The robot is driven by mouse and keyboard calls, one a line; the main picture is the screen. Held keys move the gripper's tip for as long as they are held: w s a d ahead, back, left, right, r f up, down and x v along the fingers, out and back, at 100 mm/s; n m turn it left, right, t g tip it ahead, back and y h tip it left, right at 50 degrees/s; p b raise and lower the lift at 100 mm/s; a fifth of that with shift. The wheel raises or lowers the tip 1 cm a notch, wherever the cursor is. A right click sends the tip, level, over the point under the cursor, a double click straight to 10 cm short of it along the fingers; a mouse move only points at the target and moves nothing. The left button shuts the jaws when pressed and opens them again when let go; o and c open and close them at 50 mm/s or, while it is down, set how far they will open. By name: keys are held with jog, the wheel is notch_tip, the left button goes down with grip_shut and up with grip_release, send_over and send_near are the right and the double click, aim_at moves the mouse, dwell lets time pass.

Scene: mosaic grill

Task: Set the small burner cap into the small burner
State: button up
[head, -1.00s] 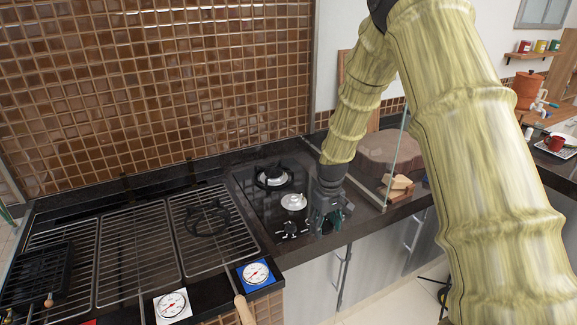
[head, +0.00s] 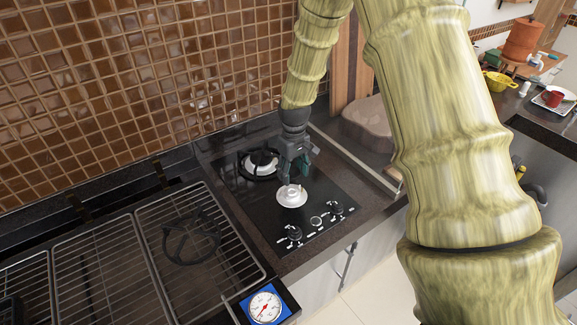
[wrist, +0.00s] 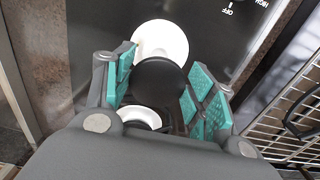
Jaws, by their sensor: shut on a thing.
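The small burner (head: 291,197) is a pale round disc with a raised middle on the black cooktop. It also shows in the wrist view (wrist: 160,38), partly covered by the cap. The small burner cap (wrist: 158,84) is a dark round disc between the teal pads of my gripper (wrist: 160,95). In the head view my gripper (head: 291,178) points down just behind and above the small burner, shut on the cap. The cap is hard to make out there. I cannot tell whether the cap touches the burner.
The larger burner (head: 261,162) with its black ring lies behind and left. Control knobs (head: 293,233) stand at the cooktop's front. A glass panel edge (head: 355,160) runs along the right. Grill grates (head: 200,250) with a loose black ring lie left. The tiled wall (head: 130,70) bounds the back.

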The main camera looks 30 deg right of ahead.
aim_at(294, 174)
jog(key=shift+s+d+r, duration=0.1)
jog(key=shift+s+r, duration=0.3)
jog(key=shift+s, duration=0.25)
jog(key=shift+w+f, duration=0.35)
jog(key=shift+w, duration=0.2)
jog(key=shift+w+f, duration=0.1)
jog(key=shift+f, duration=0.25)
jog(key=shift+s+f, duration=0.25)
jog(key=shift+s, duration=0.15)
jog(key=shift+f+b, duration=0.3)
jog(key=shift+b, duration=0.05)
jog(key=shift+w+f+b, duration=0.2)
jog(key=shift+f+b, duration=0.2)
jog(key=shift+f, duration=0.75)
jog(key=shift+s+f+b, duration=0.15)
jog(key=shift+f+b, duration=0.2)
jog(key=shift+f, duration=0.5)
jog(key=shift+p, duration=0.4)
